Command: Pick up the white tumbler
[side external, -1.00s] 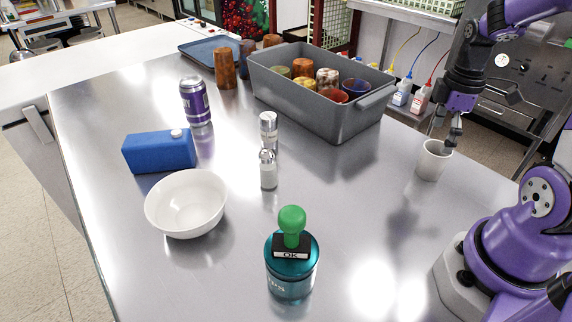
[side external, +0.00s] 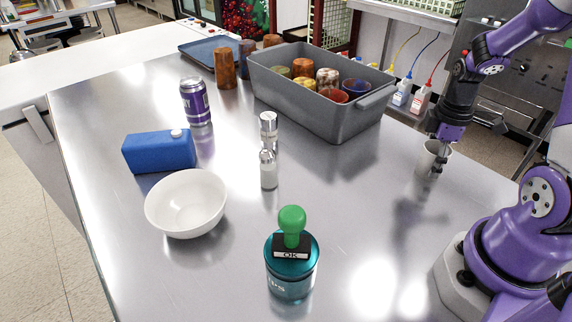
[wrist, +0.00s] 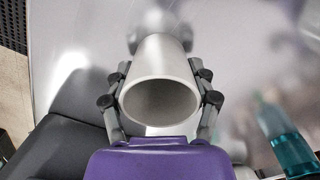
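The white tumbler (side external: 428,158) stands upright on the steel counter at the right in the side view. In the wrist view the tumbler (wrist: 160,70) is centred, with its open mouth facing the camera. My gripper (side external: 435,165) is down around the tumbler, with its fingers lower than the rim. In the wrist view my gripper (wrist: 160,72) has one finger on each side of the tumbler, very close to its wall. I cannot tell whether the fingers touch it.
A grey bin (side external: 335,115) holding several cups stands behind and left of the tumbler. The counter around the tumbler is clear.

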